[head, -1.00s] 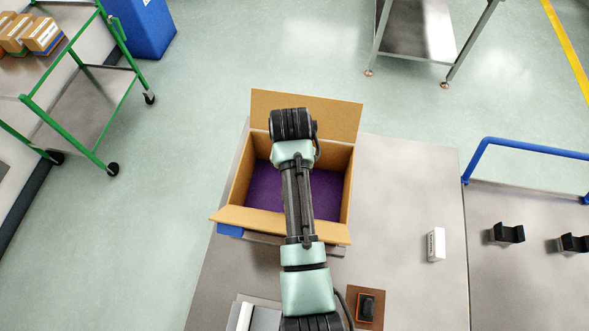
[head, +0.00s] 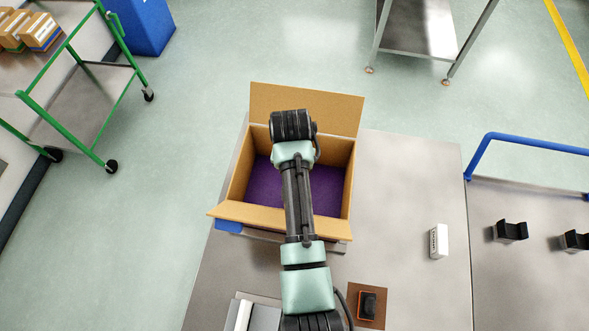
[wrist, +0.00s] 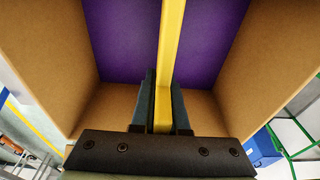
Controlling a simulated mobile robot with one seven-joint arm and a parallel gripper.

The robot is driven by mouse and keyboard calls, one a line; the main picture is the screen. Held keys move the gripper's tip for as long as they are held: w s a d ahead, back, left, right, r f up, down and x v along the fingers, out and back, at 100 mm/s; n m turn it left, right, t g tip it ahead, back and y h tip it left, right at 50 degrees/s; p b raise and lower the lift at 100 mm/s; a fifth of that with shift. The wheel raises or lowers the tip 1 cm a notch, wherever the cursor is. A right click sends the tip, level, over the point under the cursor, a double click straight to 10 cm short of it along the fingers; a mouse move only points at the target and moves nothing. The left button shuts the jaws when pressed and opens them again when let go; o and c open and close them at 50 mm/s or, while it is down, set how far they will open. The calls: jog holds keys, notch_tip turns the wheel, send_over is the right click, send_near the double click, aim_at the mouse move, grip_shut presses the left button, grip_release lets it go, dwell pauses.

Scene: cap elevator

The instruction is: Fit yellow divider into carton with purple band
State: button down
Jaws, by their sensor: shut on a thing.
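The carton (head: 235,211) stands open on the metal table, its far flap raised and its near flap folded outward. Its floor inside is purple (head: 262,187); it also shows in the wrist view (wrist: 118,40). In the wrist view my gripper (wrist: 163,100) is shut on the yellow divider (wrist: 172,45), a long narrow strip seen edge-on. The divider runs away from the fingers over the purple floor, between the brown walls. Whether it touches the floor or walls I cannot tell. In the head view my arm covers the middle of the carton and hides the gripper and divider.
A small white box (head: 439,241) stands on the table (head: 400,190) right of the carton. A brown pad with a dark device (head: 367,304) lies near the front. Black holders (head: 510,231) sit on the surface at right. A green-framed cart (head: 75,100) stands at left.

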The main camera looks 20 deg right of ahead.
jog(key=shift+f+b, duration=1.6)
jog(key=shift+f, duration=0.85)
jog(key=c, duration=0.8)
grip_release()
jog(key=shift+c, duration=0.2)
jog(key=shift+r, duration=0.15)
jog(key=r, duration=0.4)
jog(key=s+r, duration=0.1)
jog(key=r, duration=0.3)
jog(key=a+r+b, duration=0.1)
jog(key=r, duration=0.3)
jog(key=shift+s+r, duration=0.3)
jog(key=shift+s, duration=0.05)
